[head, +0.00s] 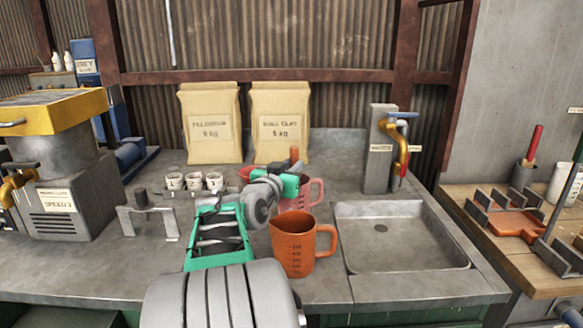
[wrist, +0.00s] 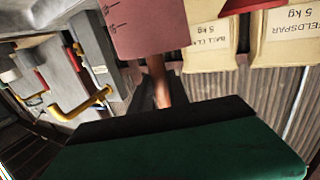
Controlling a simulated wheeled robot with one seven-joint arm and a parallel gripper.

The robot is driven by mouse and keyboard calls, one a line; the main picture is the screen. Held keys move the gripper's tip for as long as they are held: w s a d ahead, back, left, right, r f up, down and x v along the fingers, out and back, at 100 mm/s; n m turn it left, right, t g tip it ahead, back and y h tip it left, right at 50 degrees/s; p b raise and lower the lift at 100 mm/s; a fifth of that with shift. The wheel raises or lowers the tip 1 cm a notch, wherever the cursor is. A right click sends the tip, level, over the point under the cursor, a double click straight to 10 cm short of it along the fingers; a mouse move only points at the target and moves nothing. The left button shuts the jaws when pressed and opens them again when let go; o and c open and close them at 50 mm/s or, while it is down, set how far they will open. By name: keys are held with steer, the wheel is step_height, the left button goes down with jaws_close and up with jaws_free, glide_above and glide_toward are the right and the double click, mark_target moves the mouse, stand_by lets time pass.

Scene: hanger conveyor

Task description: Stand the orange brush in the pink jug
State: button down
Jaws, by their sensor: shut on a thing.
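My gripper (head: 291,184) is shut on the orange brush (head: 294,154), whose handle end sticks up above the jaws. In the wrist view, which is turned upside down, the brush's shaft (wrist: 159,82) runs from the jaws (wrist: 161,98) to the rim of the pink jug (wrist: 150,28). The jug's wall hides the brush's far end; I cannot tell whether it is inside the jug or behind it. In the head view the pink jug (head: 314,193) stands on the counter, partly hidden by my gripper and an orange jug.
The orange jug (head: 296,248) stands in front of the pink jug. A sink (head: 398,238) and tap (head: 402,150) are to the right. Two paper bags (head: 210,125) stand behind, with several small white cups (head: 194,181) on the left. A red vessel (head: 245,173) is partly hidden.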

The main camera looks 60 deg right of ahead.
steer(key=c, duration=1.2)
jaws_free()
steer(key=shift+o, duration=0.2)
steer(key=a, duration=0.8)
steer(key=shift+s+r, duration=0.2)
steer(key=shift+s, duration=0.15)
